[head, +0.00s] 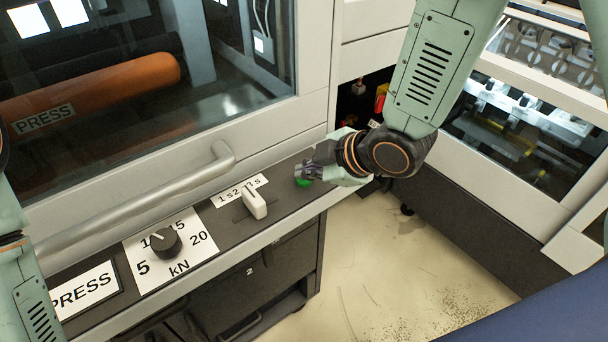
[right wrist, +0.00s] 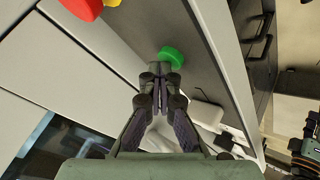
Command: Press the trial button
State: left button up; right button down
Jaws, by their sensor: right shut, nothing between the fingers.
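A green button (head: 303,183) sits at the right end of the dark control ledge and is partly covered by my right gripper (head: 312,174). In the right wrist view the green button (right wrist: 172,57) shows just beyond the fingertips. My right gripper (right wrist: 160,78) is shut and empty, its tips pointing at the button. I cannot tell whether the tips touch it. No label reading "trial" is legible. My left gripper is not in view; only part of my left arm shows at the left edge.
A white lever (head: 254,202) with a time scale and a black kN dial (head: 165,243) stand on the ledge left of the button. A grey handle bar (head: 140,205) runs behind them. A red button on yellow (right wrist: 84,7) is at the upper left of the wrist view.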

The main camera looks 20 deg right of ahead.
aim_at(308, 181)
jog(key=shift+r+p, duration=0.75)
jog(key=shift+r, duration=0.15)
jog(key=shift+w+r+p, duration=0.1)
jog(key=shift+r+p, duration=0.65)
notch_tip(308, 181, up, 4)
jog(key=p, duration=0.3)
jog(key=shift+f, duration=0.25)
